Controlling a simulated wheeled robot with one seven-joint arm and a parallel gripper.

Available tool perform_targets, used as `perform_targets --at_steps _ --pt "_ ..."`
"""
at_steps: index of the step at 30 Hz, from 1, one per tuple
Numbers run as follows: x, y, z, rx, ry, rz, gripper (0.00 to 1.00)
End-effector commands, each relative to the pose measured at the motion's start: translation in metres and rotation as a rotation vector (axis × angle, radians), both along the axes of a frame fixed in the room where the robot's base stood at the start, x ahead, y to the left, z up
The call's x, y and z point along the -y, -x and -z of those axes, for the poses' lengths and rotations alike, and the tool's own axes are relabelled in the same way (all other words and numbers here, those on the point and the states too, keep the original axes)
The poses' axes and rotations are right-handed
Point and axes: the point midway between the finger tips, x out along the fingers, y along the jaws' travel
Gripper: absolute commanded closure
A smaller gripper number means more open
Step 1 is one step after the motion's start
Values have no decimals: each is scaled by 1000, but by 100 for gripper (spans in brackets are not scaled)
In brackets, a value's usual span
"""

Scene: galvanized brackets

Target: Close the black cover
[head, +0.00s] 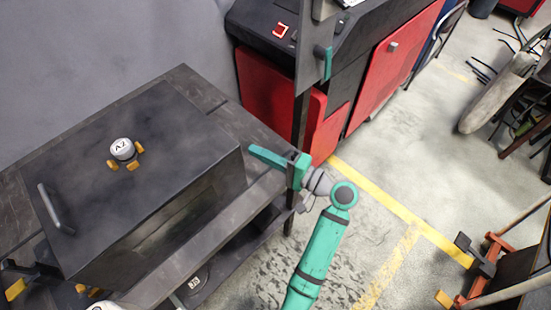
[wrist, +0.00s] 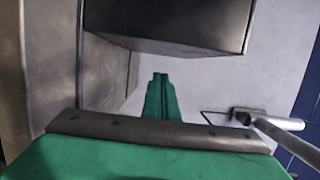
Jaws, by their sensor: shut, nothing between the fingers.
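The black cover (head: 185,120) is a dark box-like form with a bar handle (head: 55,208) at its left end, on a dark metal table. The side facing me is shaded, and I cannot tell how far the cover stands open. My gripper (head: 256,151) is shut and empty, just off the cover's right edge, with its teal fingers pointing left toward it. In the wrist view the shut fingers (wrist: 159,78) point at a dark box shape (wrist: 170,25) ahead and above, with a visible gap.
A white object marked A2 with orange feet (head: 123,150) sits on the cover's top. The table's bare edge (head: 225,205) runs below my gripper. A red and black cabinet (head: 395,60) stands behind. Open floor with yellow lines lies to the right.

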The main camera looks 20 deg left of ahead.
Motion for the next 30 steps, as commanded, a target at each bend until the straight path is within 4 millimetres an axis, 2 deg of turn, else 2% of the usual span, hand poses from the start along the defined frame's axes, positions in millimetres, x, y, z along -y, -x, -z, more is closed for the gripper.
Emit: perform_targets --at_steps 2,6,12,30 --pt "-13 -1 0 0 -1 -1 100" --pt "-17 20 1 -1 0 4 100" --pt "-22 32 1 -1 0 7 100" --pt "-20 31 0 -1 0 18 100"
